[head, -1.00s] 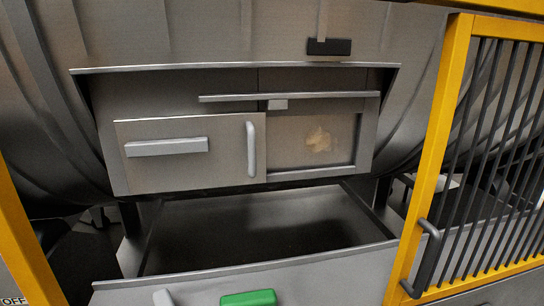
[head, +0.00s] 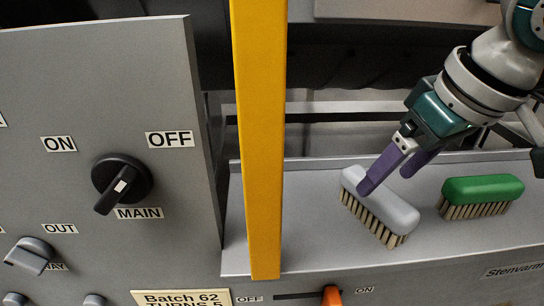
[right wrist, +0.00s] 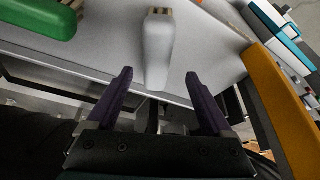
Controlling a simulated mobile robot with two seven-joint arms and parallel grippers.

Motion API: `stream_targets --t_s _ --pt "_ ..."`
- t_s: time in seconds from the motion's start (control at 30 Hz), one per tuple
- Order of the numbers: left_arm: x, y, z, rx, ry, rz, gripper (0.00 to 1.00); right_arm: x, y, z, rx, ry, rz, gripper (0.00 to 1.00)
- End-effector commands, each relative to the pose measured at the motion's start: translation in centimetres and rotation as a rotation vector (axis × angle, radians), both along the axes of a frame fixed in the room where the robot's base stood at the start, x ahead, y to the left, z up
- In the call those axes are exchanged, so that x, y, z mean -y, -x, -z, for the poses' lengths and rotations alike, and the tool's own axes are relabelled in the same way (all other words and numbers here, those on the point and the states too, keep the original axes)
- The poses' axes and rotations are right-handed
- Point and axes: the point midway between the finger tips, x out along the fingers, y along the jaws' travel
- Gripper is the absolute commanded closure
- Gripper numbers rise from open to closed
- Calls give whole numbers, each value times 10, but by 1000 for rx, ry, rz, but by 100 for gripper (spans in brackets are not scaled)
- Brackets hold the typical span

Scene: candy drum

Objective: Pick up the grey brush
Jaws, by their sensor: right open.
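The grey brush (head: 384,205) lies on the grey ledge (head: 310,245) in the head view, its pale bristles facing down and toward the front. My right gripper (head: 388,180) has purple fingers and is open just above and at the far side of the grey brush. In the right wrist view, the grey brush (right wrist: 158,50) is ahead of the open fingers (right wrist: 158,92), roughly centred between them and apart from them. Nothing is held. My left gripper is not in view.
A green brush (head: 482,190) lies on the ledge to the right. A yellow post (head: 258,140) stands left of the grey brush. Further left is a grey control panel (head: 90,90) with a black main switch (head: 122,184). An orange slider (head: 331,296) is at the front.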

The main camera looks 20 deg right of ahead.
Motion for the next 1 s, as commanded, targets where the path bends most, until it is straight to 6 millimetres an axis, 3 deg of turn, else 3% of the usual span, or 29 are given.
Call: stream_targets --t_s 0.67,1.0 --pt "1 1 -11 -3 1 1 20 -3 -33 68 0 1 -4 15" --pt "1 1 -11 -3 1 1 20 -3 -35 73 2 2 -6 17"
